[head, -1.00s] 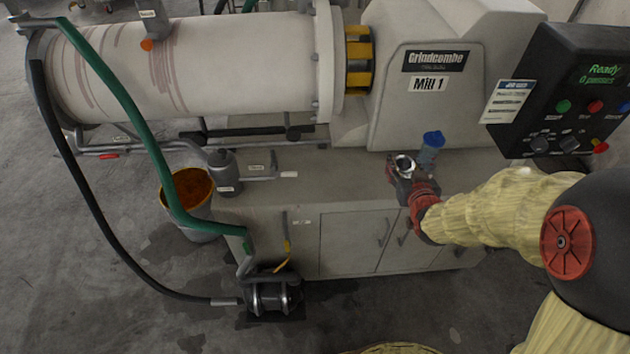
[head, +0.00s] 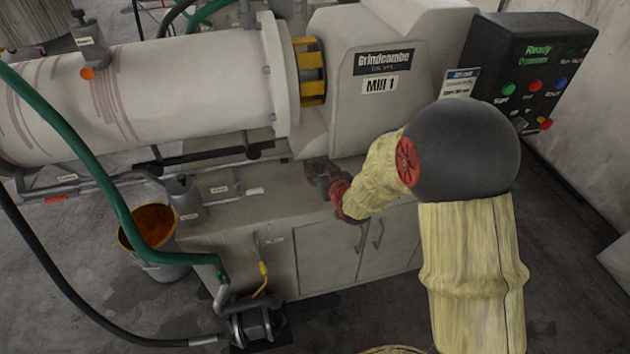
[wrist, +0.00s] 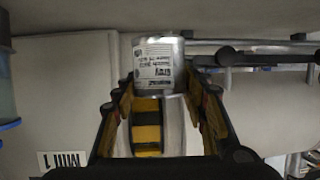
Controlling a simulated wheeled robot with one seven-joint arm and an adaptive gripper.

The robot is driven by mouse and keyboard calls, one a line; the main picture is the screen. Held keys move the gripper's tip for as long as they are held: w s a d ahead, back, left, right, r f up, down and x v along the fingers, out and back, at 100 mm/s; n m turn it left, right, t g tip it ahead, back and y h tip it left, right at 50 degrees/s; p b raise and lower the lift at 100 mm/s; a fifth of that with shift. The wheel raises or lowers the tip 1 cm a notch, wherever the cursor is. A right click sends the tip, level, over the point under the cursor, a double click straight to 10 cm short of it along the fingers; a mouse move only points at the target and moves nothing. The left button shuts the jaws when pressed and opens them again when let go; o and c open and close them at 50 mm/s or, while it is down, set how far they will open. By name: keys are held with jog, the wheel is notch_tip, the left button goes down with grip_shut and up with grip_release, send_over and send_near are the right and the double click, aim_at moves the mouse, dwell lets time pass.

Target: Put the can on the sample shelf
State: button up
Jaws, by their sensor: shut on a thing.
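The can (wrist: 158,62) is a small silver tin with a white printed label, and it shows between my fingertips in the wrist view. My gripper (wrist: 160,88) is shut on it. In the head view my gripper (head: 318,172) is over the back of the bench top, just in front of the mill housing. The can cannot be made out there, and its height above the bench is unclear. I cannot pick out a sample shelf in either view.
The mill (head: 385,110) and its long drum (head: 120,95) stand behind the bench (head: 225,225). A grey canister (head: 185,195) stands on the bench's left. A control box (head: 530,75) is at right. A blue-lidded container (wrist: 6,90) is at the wrist view's left edge.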

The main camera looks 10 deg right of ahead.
jog(key=w+f, duration=0.1)
jog(key=f, duration=0.1)
jog(key=w+f+b, duration=0.1)
jog(key=w, duration=0.1)
jog(key=shift+a+f, duration=0.15)
jog(key=shift+f, duration=0.2)
jog(key=shift+w+f+b, duration=0.1)
jog(key=shift+f+b, duration=0.8)
jog(key=shift+f, duration=0.6)
jog(key=shift+f, duration=0.15)
jog(key=o, duration=1.1)
jog(key=shift+o, duration=0.2)
